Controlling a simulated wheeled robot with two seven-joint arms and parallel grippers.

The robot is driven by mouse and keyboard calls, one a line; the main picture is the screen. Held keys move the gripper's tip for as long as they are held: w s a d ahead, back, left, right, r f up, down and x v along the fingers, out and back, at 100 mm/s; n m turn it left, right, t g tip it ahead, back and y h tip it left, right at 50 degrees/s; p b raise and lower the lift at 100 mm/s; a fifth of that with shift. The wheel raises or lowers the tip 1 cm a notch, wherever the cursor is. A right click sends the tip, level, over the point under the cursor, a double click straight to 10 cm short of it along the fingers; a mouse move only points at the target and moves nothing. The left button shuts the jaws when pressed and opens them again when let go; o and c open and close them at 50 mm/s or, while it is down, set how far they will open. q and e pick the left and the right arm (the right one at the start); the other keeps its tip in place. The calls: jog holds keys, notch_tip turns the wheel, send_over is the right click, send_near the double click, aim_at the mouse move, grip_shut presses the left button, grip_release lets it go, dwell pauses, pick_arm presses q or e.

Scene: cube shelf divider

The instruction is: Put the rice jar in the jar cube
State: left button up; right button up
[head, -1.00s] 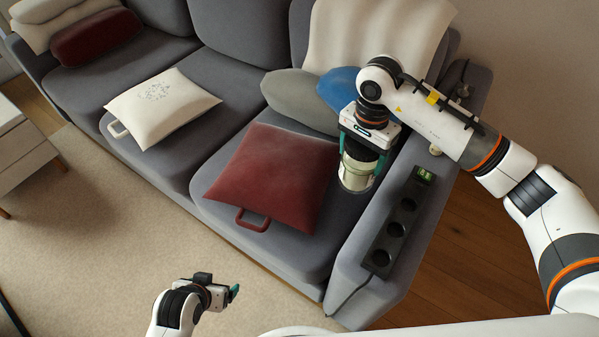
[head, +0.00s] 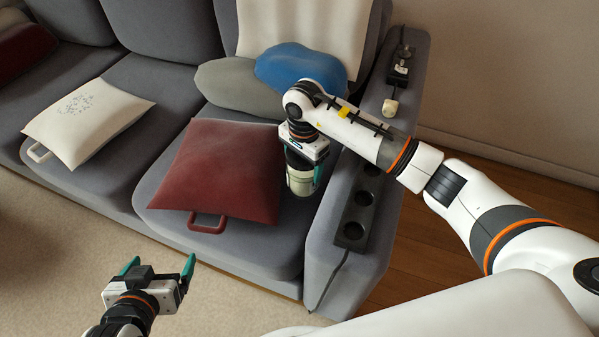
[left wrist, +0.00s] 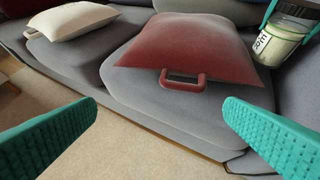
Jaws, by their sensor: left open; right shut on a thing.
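The rice jar (head: 299,181) is a pale, cream-coloured jar with a dark top, held by my right gripper (head: 303,170) beside the red cushion and the sofa arm. In the left wrist view the jar (left wrist: 281,45) shows at the upper right with partly readable lettering on its label. My right gripper is shut on the jar. My left gripper (head: 160,265) is open and empty, over the floor in front of the sofa; its two teal fingers frame the left wrist view. I cannot make out a jar cube in these views.
A red cushion (head: 222,170) with a handle lies on the grey sofa seat, and a white cushion (head: 88,118) lies to its left. A black socket strip (head: 357,208) lies on the sofa arm. Blue (head: 300,68) and grey cushions rest behind. Carpet in front is clear.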

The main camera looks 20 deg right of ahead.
notch_tip(320, 180, down, 3)
jog(key=shift+b, duration=0.4)
jog(key=shift+f, duration=0.3)
pick_arm(q)
jog(key=w+r+t, duration=0.1)
jog(key=w+d+r+t, duration=0.1)
jog(key=r, duration=0.1)
jog(key=shift+w+d+t+h, duration=0.1)
jog(key=shift+w+t+h, duration=0.1)
jog(key=shift+t+h, duration=0.15)
jog(key=shift+w+r, duration=0.1)
pick_arm(e)
jog(key=shift+f, duration=0.1)
jog(key=shift+f, duration=0.1)
jog(key=o, duration=1.4)
pick_arm(q)
jog(key=shift+w+r, duration=0.1)
jog(key=shift+r, duration=0.1)
